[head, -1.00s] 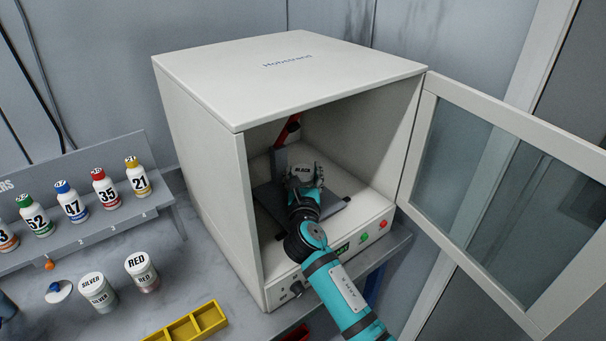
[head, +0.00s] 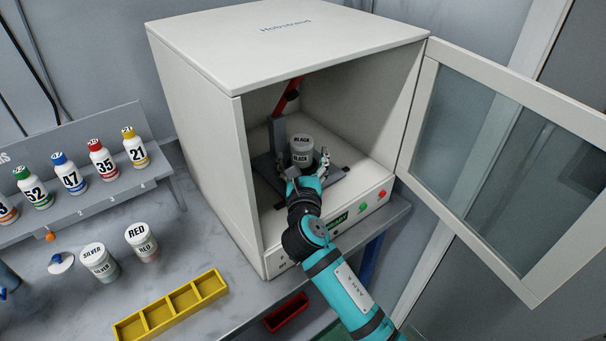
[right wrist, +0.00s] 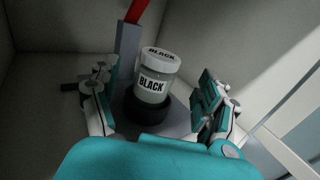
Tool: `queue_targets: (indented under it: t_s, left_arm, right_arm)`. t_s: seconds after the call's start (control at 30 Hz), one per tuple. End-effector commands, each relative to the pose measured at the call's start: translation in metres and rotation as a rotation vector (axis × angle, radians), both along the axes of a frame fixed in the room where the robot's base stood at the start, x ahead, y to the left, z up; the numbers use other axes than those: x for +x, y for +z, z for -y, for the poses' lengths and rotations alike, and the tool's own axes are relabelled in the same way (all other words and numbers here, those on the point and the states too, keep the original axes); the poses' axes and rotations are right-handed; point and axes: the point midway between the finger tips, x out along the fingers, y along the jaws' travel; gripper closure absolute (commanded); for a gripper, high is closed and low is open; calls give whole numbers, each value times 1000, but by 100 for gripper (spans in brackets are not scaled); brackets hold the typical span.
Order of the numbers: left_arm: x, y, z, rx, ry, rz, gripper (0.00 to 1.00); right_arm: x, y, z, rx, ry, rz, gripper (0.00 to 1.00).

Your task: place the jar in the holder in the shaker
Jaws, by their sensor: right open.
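The jar labelled BLACK (head: 302,151) stands upright inside the shaker (head: 207,150), whose door is open. In the right wrist view the jar (right wrist: 156,78) sits on the dark round base of the holder (right wrist: 149,107). The holder (head: 277,133) has a grey upright post and a red arm (head: 287,95) raised above the jar. My right gripper (head: 309,167) is open in front of the jar. In the right wrist view its fingers (right wrist: 152,90) are spread to either side, apart from the jar. My left gripper is not in view.
The glass door (head: 500,165) stands open to the right. SILVER (head: 99,262) and RED (head: 141,242) jars stand on the bench at left, with a yellow divided tray (head: 172,308) and a red bin (head: 286,312) in front. Numbered bottles stand on a rack (head: 84,205).

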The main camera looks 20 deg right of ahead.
Motion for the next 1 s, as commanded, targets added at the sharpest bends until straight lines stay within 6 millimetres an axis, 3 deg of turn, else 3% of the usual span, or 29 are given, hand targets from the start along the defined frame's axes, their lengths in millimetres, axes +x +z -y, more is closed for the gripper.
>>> queue_targets:
  t_s: [0.1, 0.3, 0.87, 1.0]
  left_arm:
    - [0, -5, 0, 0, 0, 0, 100]
    - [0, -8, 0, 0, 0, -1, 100]
    - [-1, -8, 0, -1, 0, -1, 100]
    - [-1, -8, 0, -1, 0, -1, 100]
  right_arm:
    - [-24, -2, -7, 0, 1, 0, 21]
    - [-48, -1, -14, 0, 0, 1, 21]
    - [-55, -1, -15, 8, -2, -1, 21]
    - [-66, -20, -4, 177, -28, -25, 21]
